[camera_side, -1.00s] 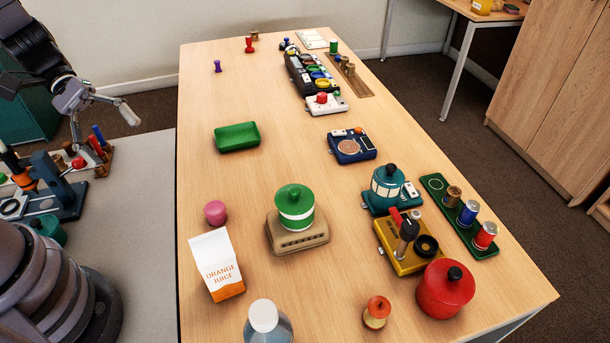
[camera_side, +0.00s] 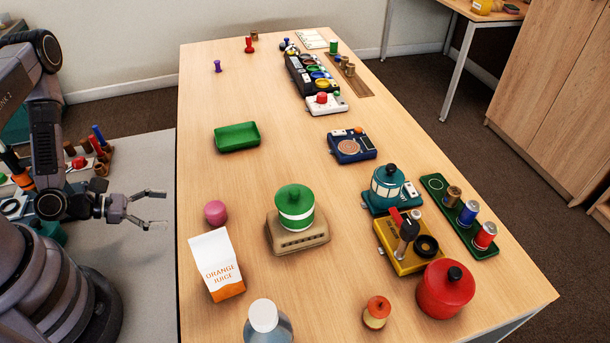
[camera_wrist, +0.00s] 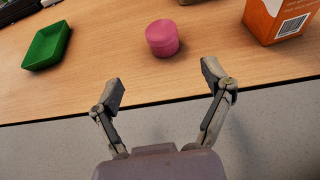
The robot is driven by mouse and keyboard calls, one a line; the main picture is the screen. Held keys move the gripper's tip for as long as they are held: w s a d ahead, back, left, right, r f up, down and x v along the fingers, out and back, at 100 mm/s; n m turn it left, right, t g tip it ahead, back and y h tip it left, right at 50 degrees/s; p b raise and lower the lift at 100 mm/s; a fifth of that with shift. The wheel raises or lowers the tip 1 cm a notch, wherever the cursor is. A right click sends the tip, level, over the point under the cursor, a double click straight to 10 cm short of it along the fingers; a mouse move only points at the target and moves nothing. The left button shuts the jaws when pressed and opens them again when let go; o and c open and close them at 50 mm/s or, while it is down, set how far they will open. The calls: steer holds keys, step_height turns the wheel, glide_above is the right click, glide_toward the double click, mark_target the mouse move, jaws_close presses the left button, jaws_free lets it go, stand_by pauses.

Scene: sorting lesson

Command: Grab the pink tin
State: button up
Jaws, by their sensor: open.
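The pink tin (camera_side: 215,212) is a small round tin standing on the wooden table near its left edge, just behind the orange juice carton. In the wrist view the pink tin (camera_wrist: 162,38) is at the top centre, beyond the fingertips and roughly in line with the gap between them. My gripper (camera_side: 152,208) is open and empty, off the table's left edge, a short way left of the tin. Its two fingers are spread wide in the wrist view (camera_wrist: 164,84). Nothing covers the tin.
The orange juice carton (camera_side: 217,265) stands close in front of the tin. A green pot on a beige scale (camera_side: 298,239) is to its right. A green tray (camera_side: 237,137) lies farther back. The table (camera_side: 215,175) between tray and tin is clear.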

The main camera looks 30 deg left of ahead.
mark_target(215, 212)
steer(key=x, duration=0.6)
steer(key=shift+d, duration=0.15)
steer(key=shift+x, duration=2.6)
steer(key=shift+s, duration=0.15)
steer(key=c, duration=1.3)
